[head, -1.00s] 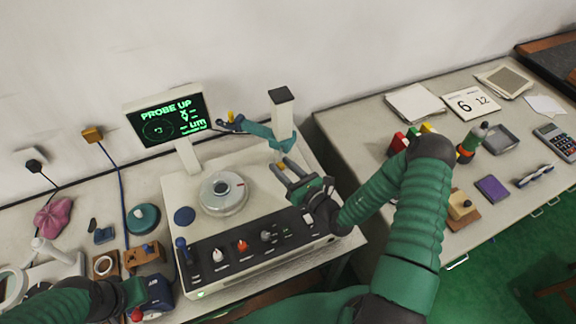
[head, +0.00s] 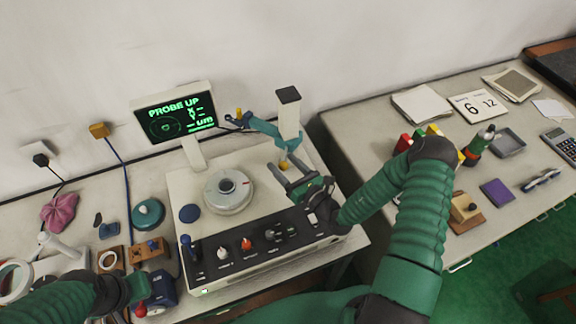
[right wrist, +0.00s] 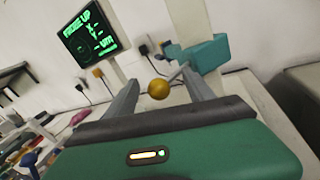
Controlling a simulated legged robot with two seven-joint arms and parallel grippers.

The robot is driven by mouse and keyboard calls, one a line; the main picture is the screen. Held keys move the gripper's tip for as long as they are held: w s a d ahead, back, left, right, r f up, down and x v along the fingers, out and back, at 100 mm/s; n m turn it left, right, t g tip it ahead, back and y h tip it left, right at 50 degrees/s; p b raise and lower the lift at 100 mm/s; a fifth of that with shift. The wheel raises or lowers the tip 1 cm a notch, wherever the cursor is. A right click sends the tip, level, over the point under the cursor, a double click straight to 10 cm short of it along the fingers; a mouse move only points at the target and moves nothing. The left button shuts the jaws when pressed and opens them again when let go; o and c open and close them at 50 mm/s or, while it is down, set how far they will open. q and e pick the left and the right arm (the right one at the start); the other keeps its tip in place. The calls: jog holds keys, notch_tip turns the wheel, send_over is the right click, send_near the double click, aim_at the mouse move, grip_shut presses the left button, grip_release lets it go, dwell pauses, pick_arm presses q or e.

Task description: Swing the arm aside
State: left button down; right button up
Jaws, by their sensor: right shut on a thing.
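The teal swing arm (head: 263,127) is on the dark-capped column (head: 288,115) at the back of the measuring machine and points left, its tip raised behind the round turntable (head: 229,191). A yellow ball knob (head: 284,165) hangs near the column on the arm's side; the right wrist view shows the knob (right wrist: 158,89) on a thin rod by a teal block (right wrist: 206,53). My right gripper (head: 281,171) is shut on the knob, its fingers on either side. My left gripper (head: 137,288) is low at left, its fingers not clear.
The display (head: 177,114) reads PROBE UP. A knob panel (head: 250,245) lines the machine's front. A pink cloth (head: 60,211) and small fixtures crowd the left bench. The right table holds colored blocks, a calendar card (head: 478,106) and a calculator (head: 562,142).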

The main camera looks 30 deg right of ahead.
pick_arm(q)
jog(key=shift+d, duration=0.1)
pick_arm(e)
jog(key=shift+a, duration=0.25)
jog(key=shift+s+f, duration=0.1)
jog(key=shift+s, duration=0.05)
pick_arm(q)
jog(key=b+x, duration=0.3)
jog(key=shift+s+f, duration=0.1)
jog(key=shift+f, duration=0.3)
pick_arm(e)
jog(key=s+d, duration=0.4)
jog(key=s, duration=1.2)
pick_arm(q)
jog(key=shift+a, duration=0.4)
pick_arm(e)
jog(key=shift+s+a, duration=0.1)
jog(key=shift+a, duration=0.15)
